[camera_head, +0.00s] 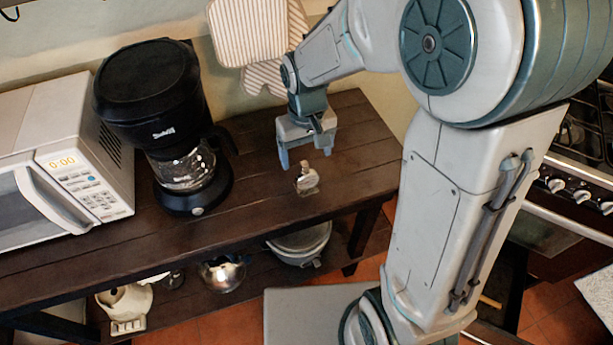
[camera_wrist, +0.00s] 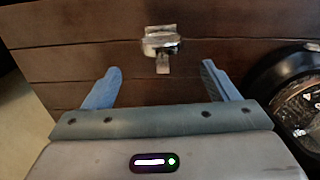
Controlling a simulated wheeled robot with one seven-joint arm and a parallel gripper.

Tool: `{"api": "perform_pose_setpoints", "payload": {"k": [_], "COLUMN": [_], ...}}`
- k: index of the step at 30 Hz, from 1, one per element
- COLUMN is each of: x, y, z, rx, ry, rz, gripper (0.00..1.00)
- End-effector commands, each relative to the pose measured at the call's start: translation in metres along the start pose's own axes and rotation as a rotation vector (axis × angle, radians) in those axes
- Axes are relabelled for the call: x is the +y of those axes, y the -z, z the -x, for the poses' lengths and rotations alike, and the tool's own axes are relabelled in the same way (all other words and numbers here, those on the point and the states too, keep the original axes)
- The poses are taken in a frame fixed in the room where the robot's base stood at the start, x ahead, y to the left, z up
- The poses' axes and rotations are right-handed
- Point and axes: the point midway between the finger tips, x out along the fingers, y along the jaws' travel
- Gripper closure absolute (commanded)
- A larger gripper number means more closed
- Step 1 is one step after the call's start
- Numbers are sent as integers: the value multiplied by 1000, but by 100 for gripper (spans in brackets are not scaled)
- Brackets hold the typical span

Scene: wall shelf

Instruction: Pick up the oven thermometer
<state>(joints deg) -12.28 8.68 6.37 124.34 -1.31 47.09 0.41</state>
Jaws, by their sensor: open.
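The oven thermometer (camera_head: 307,180) is a small silvery metal piece standing on the dark wooden shelf top (camera_head: 265,200), near its front edge.
A black coffee maker (camera_head: 155,90) with a glass carafe stands left of the gripper, beside a white microwave (camera_head: 85,160). Striped oven mitts (camera_head: 250,40) hang on the wall behind. Pots and an appliance sit on the lower shelf. A stove (camera_head: 580,190) is at right. The shelf top right of the thermometer is clear.

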Motion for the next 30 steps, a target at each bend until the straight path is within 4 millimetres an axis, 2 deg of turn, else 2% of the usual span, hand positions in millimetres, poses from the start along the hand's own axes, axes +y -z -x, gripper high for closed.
{"api": "perform_pose_setpoints", "payload": {"k": [3,8,18,27,28,30], "x": [0,0,-3,-3,-3,-3], "y": [0,-1,-3,-2,-2,-2], "z": [-14,-23,-65,-70,-70,-70], "rx": [-1,-1,-3,1,1,1], "ry": [0,0,0,0,0,0], "rz": [1,1,0,1,1,1], "gripper": [19,19,19,19,25,44]}}
